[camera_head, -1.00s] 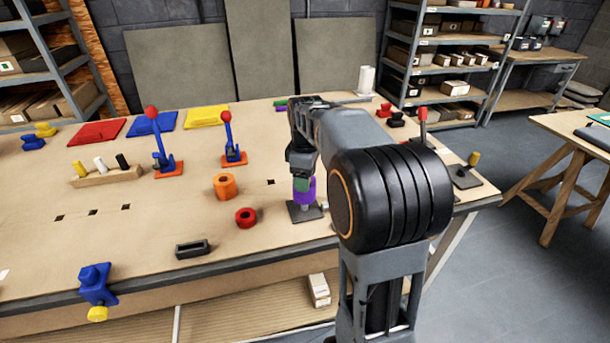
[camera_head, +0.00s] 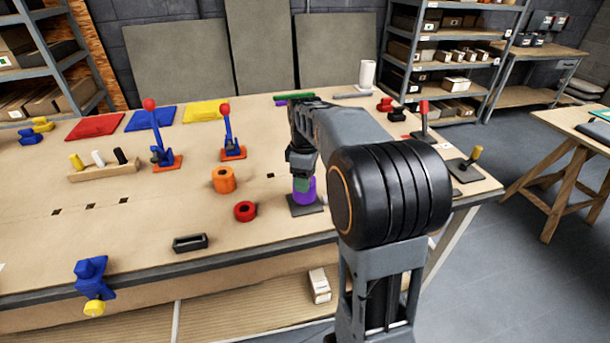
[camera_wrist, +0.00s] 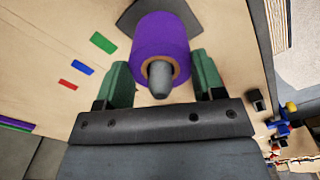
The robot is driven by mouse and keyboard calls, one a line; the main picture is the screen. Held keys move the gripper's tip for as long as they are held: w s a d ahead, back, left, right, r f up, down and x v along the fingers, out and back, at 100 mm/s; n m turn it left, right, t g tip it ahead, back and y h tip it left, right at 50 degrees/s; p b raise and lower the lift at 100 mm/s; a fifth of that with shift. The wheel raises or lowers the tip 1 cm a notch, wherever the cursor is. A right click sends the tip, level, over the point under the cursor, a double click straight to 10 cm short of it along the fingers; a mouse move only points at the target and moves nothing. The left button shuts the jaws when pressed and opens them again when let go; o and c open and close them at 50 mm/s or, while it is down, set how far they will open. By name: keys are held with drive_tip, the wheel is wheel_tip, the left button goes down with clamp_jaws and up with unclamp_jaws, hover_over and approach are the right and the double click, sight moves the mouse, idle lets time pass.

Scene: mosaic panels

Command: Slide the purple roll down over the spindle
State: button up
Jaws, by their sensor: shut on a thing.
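The purple roll (camera_head: 309,191) is around the spindle and low, at or just above the dark square base plate (camera_head: 316,208); the head view does not show a clear gap. In the wrist view the roll (camera_wrist: 160,33) has a tan core, and the grey rounded tip of the spindle (camera_wrist: 160,80) sticks out through it. My gripper (camera_head: 302,184) has green fingers, one on each side of the roll in the wrist view (camera_wrist: 160,72), shut on it. My gripper hides part of the roll in the head view.
An orange roll (camera_head: 223,180) and a red ring (camera_head: 245,211) stand to the left of the spindle. A black slotted block (camera_head: 190,243) lies near the table's front edge. Two upright blue levers with red knobs stand farther back. The table around the base plate is clear.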

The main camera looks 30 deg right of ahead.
drive_tip(key=shift+f+b, duration=0.75)
drive_tip(key=shift+f, duration=0.4)
drive_tip(key=o, duration=1)
drive_tip(key=shift+r, duration=0.1)
wheel_tip(320, 180, up, 14)
drive_tip(key=shift+f+p, duration=0.15)
drive_tip(key=shift+p, duration=0.5)
